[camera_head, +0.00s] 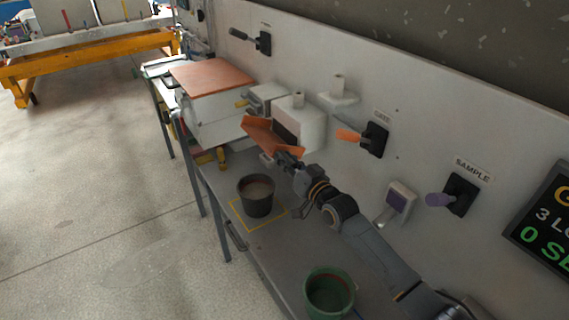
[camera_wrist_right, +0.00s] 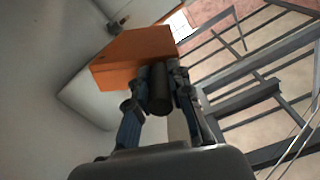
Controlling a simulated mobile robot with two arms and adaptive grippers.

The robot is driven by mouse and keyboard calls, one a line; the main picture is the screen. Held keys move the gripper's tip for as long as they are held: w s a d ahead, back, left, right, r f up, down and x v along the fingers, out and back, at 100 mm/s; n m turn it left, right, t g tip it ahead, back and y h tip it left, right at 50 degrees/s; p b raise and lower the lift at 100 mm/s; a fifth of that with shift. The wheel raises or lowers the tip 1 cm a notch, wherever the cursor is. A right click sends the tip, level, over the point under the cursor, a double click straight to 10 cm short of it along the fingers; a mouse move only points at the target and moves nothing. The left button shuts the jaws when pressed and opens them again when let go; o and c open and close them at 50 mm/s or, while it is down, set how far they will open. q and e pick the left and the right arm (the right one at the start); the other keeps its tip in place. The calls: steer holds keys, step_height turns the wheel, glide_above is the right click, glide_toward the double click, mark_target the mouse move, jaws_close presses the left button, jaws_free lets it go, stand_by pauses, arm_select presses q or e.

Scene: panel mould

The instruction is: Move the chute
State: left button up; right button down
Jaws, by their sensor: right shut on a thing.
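The orange chute (camera_head: 270,138) is in front of the white wall-mounted dispenser (camera_head: 305,122) in the head view. In the right wrist view the chute (camera_wrist_right: 135,56) lies just beyond my fingers, with a dark round handle (camera_wrist_right: 160,88) pointing back at me. My right gripper (camera_head: 288,160) is at the chute's lower right end, and its two fingers (camera_wrist_right: 160,90) are shut on the dark handle. Part of the chute is hidden by its own side wall. My left gripper is in neither view.
A green bucket (camera_head: 329,293) stands nearer. An orange-handled lever (camera_head: 374,139) labelled GATE and a purple-handled SAMPLE lever (camera_head: 460,194) are on the panel. Open floor lies left.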

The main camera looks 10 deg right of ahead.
steer(key=shift+w+d+r+m+b, duration=0.6)
steer(key=shift+d+m, duration=0.65)
steer(key=shift+m, duration=0.8)
steer(key=shift+w+d+r+m+b, duration=0.15)
steer(key=shift+w+d+r+m, duration=0.15)
steer(key=shift+d+r+m, duration=1.25)
steer(key=shift+w+d+m+b, duration=0.45)
steer(key=shift+d+m, duration=0.45)
steer(key=shift+m, duration=1.6)
steer(key=c, duration=1.2)
jaws_free()
steer(key=shift+f, duration=0.25)
steer(key=v, duration=1.2)
